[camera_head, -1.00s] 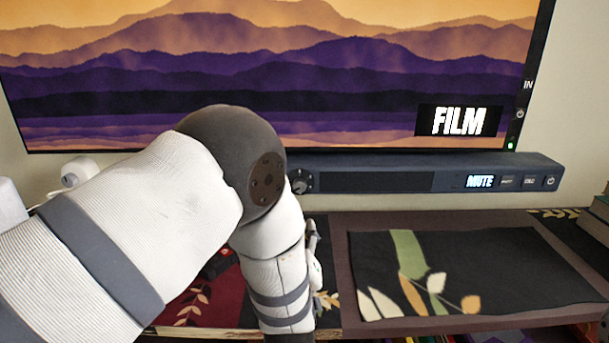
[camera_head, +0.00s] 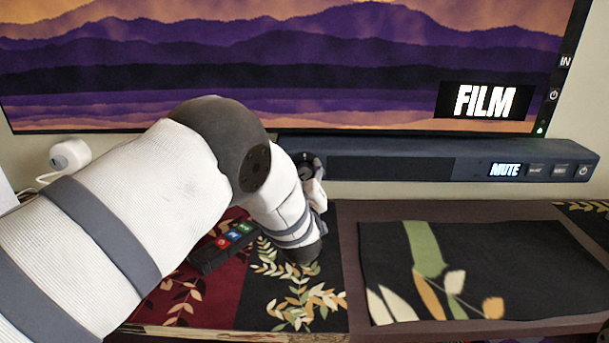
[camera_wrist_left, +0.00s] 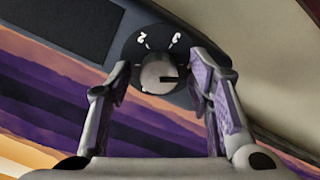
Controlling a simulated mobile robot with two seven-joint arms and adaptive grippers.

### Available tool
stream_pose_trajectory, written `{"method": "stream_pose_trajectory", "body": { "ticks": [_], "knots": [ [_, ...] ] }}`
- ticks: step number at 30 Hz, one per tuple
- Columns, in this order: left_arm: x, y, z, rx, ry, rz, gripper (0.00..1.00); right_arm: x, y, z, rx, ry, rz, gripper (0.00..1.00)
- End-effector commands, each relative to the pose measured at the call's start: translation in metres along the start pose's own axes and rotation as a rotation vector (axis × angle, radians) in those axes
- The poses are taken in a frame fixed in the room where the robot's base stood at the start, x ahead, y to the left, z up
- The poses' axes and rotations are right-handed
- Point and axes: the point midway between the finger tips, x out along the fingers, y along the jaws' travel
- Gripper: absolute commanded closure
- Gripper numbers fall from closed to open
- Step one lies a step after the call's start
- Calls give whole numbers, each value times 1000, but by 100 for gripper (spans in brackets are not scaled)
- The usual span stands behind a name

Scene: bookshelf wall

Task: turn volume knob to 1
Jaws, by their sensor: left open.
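The volume knob (camera_wrist_left: 158,74) is a round grey knob on a dark dial in the left wrist view, with white marks that look like 2 and 3 above it. A dark pointer line on it points right. My left gripper (camera_wrist_left: 161,78) is open, with one finger on each side of the knob; I cannot tell if they touch it. In the head view the dark dial (camera_head: 306,160) shows at the left end of the soundbar (camera_head: 400,159), partly hidden by my left gripper (camera_head: 316,188). The soundbar display reads MUTE.
A television (camera_head: 280,85) with a FILM label stands right behind the soundbar. A black remote (camera_head: 222,248) with coloured buttons lies on the shelf below my left arm. A dark leaf-patterned mat (camera_head: 520,265) lies at right. A white round object (camera_head: 70,155) stands at left.

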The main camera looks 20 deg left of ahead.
Motion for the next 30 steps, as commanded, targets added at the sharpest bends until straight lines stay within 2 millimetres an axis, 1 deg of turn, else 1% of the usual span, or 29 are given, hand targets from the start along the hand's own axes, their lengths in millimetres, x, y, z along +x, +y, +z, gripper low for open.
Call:
{"method": "stream_pose_trajectory", "body": {
  "ticks": [3, 4, 5, 6, 8, 9, 10, 20, 26, 30],
  "knots": [
    [0, 1, -1, 0, 1, 1, 53, 0, 0, 0, 0, 2, 0, 100],
    [0, 1, -1, 0, 1, 1, 55, -1, 0, 0, 0, 2, 0, 100],
    [0, 1, -1, 0, 1, 1, 62, -1, 0, 0, 0, 2, 0, 100],
    [0, 1, -1, 0, 1, 1, 71, -1, 0, 0, 0, 2, 0, 100],
    [0, 1, -1, 0, 1, 1, 85, -1, 0, 0, 0, 2, 0, 100],
    [0, 1, -1, 0, 1, 1, 94, -1, 0, 0, 0, 2, 0, 100],
    [0, 1, -1, 0, 1, 1, 100, -1, 0, 0, 0, 2, 0, 100],
    [-1, 1, -1, -33, 1, 1, 100, -2, 0, -1, 0, 5, 0, 100],
    [0, 1, -2, -142, 1, 0, 100, -5, 0, -2, 0, 14, -1, 100],
    [0, 0, -2, -261, 2, 0, 100, -9, 0, -4, 0, 22, -1, 100]
  ]
}}
